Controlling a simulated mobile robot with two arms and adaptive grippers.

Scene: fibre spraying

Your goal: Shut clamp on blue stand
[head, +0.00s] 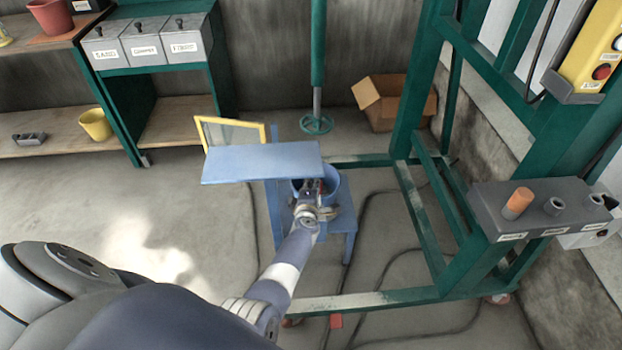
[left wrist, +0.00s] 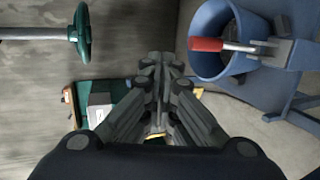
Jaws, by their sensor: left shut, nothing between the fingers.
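The blue stand (head: 346,222) is in the middle of the head view, with a round blue holder and a flat blue plate (head: 262,164) on its left. In the left wrist view the blue holder (left wrist: 212,22) is at the upper right. The clamp (left wrist: 270,50) there has a red handle (left wrist: 206,44) on a metal rod that reaches left across the holder's opening. My left gripper (head: 313,187) is over the stand by the holder and hides part of it. In the left wrist view its fingers (left wrist: 160,62) are together and empty, left of the red handle with a gap.
A yellow-framed panel (head: 232,134) stands behind the blue plate. A green frame (head: 430,225) stands to the right, bearing a grey box (head: 480,205) with an orange plug. A green handwheel (head: 316,124) and a cardboard box (head: 392,104) are behind. Hoses lie on the floor.

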